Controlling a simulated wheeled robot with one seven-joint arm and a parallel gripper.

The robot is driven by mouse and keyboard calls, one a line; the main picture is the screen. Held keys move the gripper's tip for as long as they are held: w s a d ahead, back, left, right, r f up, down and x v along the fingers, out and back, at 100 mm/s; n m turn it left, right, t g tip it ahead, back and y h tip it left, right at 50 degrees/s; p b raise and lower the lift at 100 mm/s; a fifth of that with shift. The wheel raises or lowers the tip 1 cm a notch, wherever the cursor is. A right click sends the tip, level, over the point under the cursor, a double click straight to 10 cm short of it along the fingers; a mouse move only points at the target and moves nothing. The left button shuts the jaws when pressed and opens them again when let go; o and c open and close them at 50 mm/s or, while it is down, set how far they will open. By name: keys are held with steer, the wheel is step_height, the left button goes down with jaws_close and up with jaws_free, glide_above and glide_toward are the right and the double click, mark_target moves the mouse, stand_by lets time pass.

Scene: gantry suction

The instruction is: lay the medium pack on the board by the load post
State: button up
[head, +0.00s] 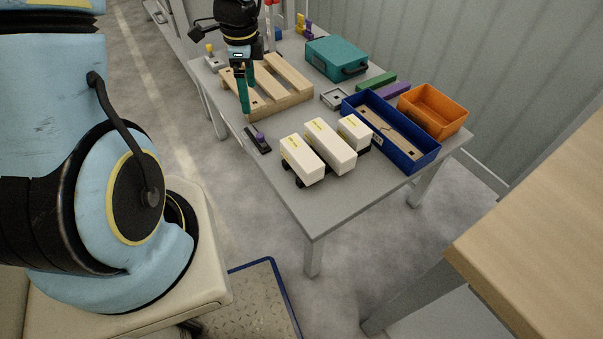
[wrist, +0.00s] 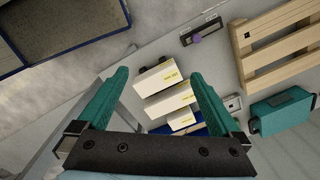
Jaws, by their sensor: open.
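Three white packs with yellow labels stand side by side on the grey table. The medium pack looks to be the left one (head: 302,160), which also shows in the wrist view (wrist: 157,78). The longest pack (head: 330,146) is in the middle and the smallest (head: 355,131) on the right. My gripper (head: 245,112) is open and empty above the table's left side, by the slatted wooden pallet (head: 292,72). In the wrist view the packs appear beyond and between its teal fingers (wrist: 158,74), not touched. I cannot tell which thing is the board by the load post.
A purple-knobbed fixture (head: 258,140) lies left of the packs. A blue tray (head: 423,162) with a brown strip inside is to their right, beside an orange bin (head: 445,121). A teal case (head: 336,58) stands behind. The table's near corner is clear.

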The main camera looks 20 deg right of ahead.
mark_target(302, 152)
steer(key=s+d+f+m+b, duration=0.1)
steer(key=d+f+m, duration=0.2)
steer(key=f, duration=0.1)
steer(key=s+d+f+m+b, duration=0.1)
steer(key=d+f+m+b, duration=0.1)
steer(key=d+f+m, duration=0.2)
steer(key=s+d+f+m+b, duration=0.1)
steer(key=d+f+m, duration=0.3)
steer(key=f, duration=0.2)
steer(key=shift+s+g+b, duration=0.25)
steer(key=shift+g+b, duration=0.05)
step_height(302, 152, down, 4)
steer(key=shift+f, duration=0.25)
steer(key=shift+w+d+f, duration=0.1)
steer(key=shift+f, duration=1.35)
steer(key=shift+w+d+f, duration=0.1)
steer(key=shift+f, duration=1.35)
steer(key=shift+c, duration=0.2)
jaws_close()
